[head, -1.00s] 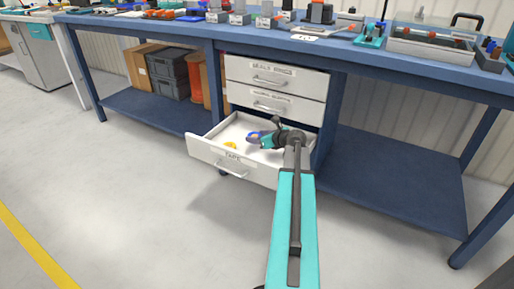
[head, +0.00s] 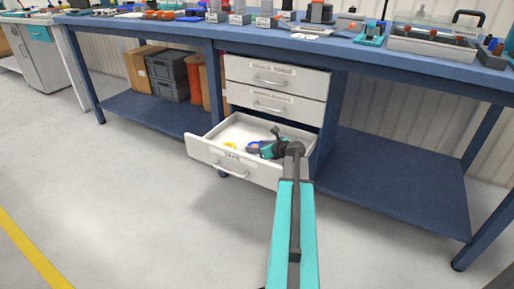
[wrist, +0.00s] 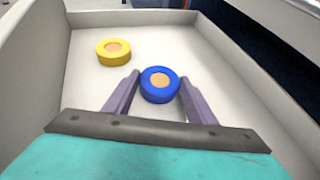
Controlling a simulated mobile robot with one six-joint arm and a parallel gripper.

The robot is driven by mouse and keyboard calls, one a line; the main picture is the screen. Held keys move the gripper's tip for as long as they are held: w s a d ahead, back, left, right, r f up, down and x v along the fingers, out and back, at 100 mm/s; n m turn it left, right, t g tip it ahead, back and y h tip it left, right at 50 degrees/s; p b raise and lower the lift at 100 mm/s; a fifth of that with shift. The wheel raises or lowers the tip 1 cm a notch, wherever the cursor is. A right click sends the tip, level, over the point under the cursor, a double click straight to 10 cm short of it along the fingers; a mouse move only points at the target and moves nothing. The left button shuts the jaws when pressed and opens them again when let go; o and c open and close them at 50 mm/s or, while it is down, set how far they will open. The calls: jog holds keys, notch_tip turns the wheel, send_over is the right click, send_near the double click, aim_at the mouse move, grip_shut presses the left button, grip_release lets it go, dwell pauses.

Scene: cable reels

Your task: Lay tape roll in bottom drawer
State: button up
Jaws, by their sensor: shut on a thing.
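The bottom drawer (head: 206,153), labelled TAPE, is pulled out below two shut drawers, and its white walls also show in the wrist view (wrist: 52,60). My gripper (wrist: 160,86) is inside the drawer, its two fingers on either side of a blue tape roll (wrist: 160,93) with a tan core. It is shut on this roll, which lies flat, low over the drawer floor; whether it touches the floor I cannot tell. A yellow tape roll (wrist: 113,52) lies on the drawer floor to the left, apart from the blue one. My arm covers the drawer's right side in the head view.
The blue workbench (head: 130,22) stands above with tools along its top. The two upper drawers (head: 275,75) are shut. Grey crates (head: 168,75) and a cardboard box are on the lower shelf at left. The right lower shelf (head: 390,180) is empty.

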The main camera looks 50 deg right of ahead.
jog(key=o, duration=1)
jog(key=shift+f, duration=0.1)
jog(key=shift+o, duration=0.2)
jog(key=shift+s+a+r, duration=0.1)
jog(key=shift+s+r, duration=0.25)
jog(key=shift+s, duration=0.05)
jog(key=p+v, duration=0.4)
jog(key=v, duration=0.7)
jog(key=shift+s, duration=0.1)
